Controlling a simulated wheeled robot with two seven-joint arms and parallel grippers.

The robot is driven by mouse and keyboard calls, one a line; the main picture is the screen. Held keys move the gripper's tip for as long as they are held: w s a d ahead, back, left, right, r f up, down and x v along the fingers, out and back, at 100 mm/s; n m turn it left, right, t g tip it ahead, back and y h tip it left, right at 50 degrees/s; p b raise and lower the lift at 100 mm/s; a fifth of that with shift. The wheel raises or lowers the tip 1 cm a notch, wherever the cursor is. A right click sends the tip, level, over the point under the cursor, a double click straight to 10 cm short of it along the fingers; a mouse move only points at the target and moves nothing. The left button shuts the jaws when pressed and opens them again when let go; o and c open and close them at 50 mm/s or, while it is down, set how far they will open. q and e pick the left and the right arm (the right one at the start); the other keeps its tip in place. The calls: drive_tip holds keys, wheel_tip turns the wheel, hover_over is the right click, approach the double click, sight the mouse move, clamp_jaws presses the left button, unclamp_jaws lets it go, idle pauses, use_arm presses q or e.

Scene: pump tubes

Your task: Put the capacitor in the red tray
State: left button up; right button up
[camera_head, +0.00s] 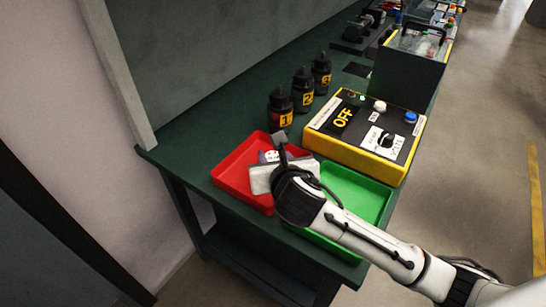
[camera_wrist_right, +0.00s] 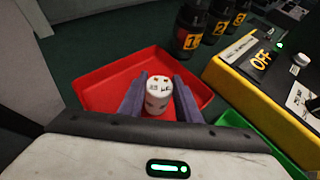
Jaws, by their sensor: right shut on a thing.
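The capacitor (camera_wrist_right: 158,97) is a short white cylinder with dark markings on its top. My right gripper (camera_wrist_right: 159,82) is shut on it, with one grey finger on each side. In the head view, the capacitor (camera_head: 270,156) shows partly, behind the gripper's body. The red tray (camera_head: 228,174) lies below the gripper, and it fills the middle of the wrist view (camera_wrist_right: 108,76). The capacitor is over the tray's inside; I cannot tell whether it touches the tray floor. My left gripper is not in view.
A green tray (camera_head: 350,188) sits right beside the red one, partly under my right arm. A yellow-edged control box (camera_head: 365,130) marked OFF stands behind it. Black numbered bottles (camera_head: 280,107) stand behind the red tray. The green bench (camera_head: 190,140) is bare at left.

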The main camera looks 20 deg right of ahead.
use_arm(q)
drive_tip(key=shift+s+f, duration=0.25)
use_arm(e)
drive_tip(key=shift+f, duration=0.15)
drive_tip(key=shift+f, duration=0.4)
drive_tip(key=o, duration=1.2)
drive_tip(key=shift+c, duration=0.2)
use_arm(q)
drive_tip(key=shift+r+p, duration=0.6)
use_arm(e)
drive_tip(key=v, duration=1)
drive_tip(key=shift+s, duration=0.2)
